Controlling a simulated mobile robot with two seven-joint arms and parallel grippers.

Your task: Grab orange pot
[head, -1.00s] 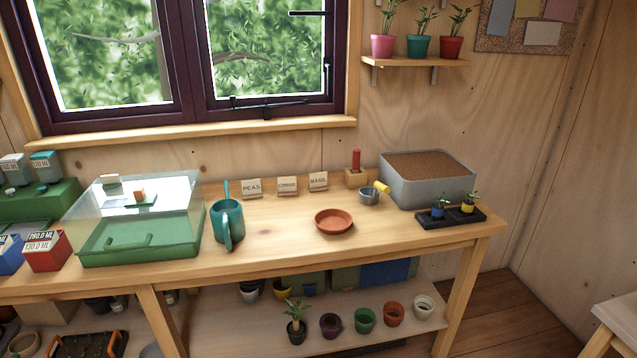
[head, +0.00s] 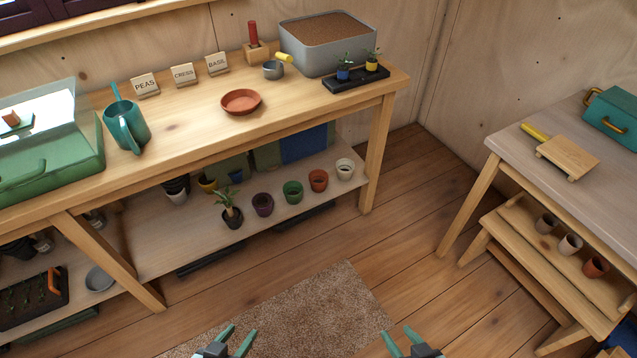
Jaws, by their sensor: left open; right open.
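An orange pot (head: 318,181) stands upright on the lower shelf (head: 165,232) of the workbench, between a green pot (head: 293,192) and a white pot (head: 345,169). Another orange-brown pot (head: 595,267) stands on the wooden step shelf at the right. My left gripper (head: 235,340) is open and empty at the bottom edge of the head view. My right gripper (head: 402,341) is also open and empty, further right at the same edge. Both are well apart from the pots.
The workbench top (head: 190,120) overhangs the shelf, and its front leg (head: 377,155) stands just right of the white pot. A purple pot (head: 262,204) and a plant pot (head: 232,218) stand left. A second table (head: 510,150) is at right. Open floor with a rug (head: 300,310) lies between.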

